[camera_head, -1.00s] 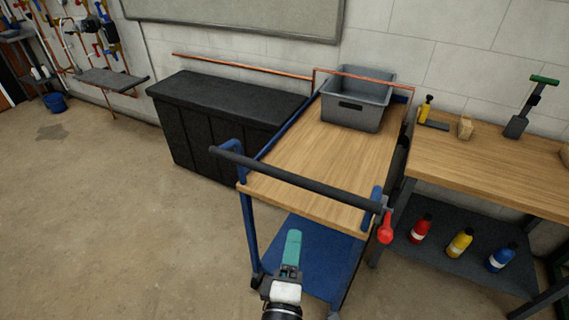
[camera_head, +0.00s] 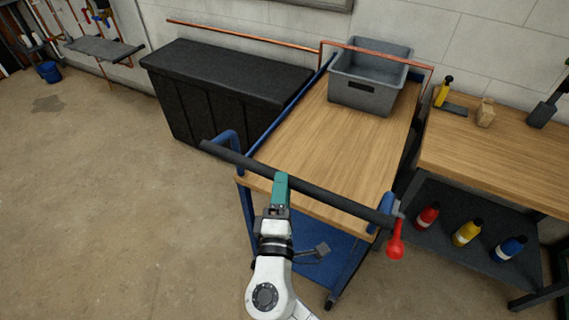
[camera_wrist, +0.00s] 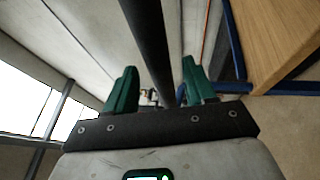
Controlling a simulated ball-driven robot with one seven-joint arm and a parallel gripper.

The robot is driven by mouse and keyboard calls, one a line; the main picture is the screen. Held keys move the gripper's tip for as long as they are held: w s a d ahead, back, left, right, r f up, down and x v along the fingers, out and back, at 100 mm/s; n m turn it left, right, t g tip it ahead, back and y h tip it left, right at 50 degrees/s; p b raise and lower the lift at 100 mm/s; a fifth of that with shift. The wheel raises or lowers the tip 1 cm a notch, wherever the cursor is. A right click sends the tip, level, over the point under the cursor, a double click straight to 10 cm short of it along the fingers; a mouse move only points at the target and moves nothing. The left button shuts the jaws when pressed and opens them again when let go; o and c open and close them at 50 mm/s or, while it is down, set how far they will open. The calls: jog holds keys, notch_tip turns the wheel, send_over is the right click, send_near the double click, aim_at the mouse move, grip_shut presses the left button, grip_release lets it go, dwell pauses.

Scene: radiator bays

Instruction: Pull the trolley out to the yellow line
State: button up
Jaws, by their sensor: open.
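The trolley has a wooden top (camera_head: 325,140), a blue frame and a blue lower shelf (camera_head: 318,247). It stands against the wall between a dark chest and a workbench. Its dark push bar (camera_head: 330,196) runs across the near end, with a red knob (camera_head: 396,240) at the right end. My gripper (camera_head: 281,182) is at the bar, left of its middle. In the wrist view, my gripper's green fingers (camera_wrist: 158,85) are open, with the dark bar (camera_wrist: 150,45) passing between them. Contact with the bar cannot be told. No yellow line shows.
A grey bin (camera_head: 368,85) sits on the trolley's far end. A black chest (camera_head: 225,95) stands to the left. A workbench (camera_head: 490,150) with several bottles on its lower shelf stands close on the right. The concrete floor (camera_head: 120,220) at left and front is clear.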

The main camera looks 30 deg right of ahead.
jog(key=shift+p+x, duration=0.5)
jog(key=shift+x, duration=2.15)
jog(key=shift+c, duration=0.3)
jog(key=shift+s, duration=0.1)
grip_shut()
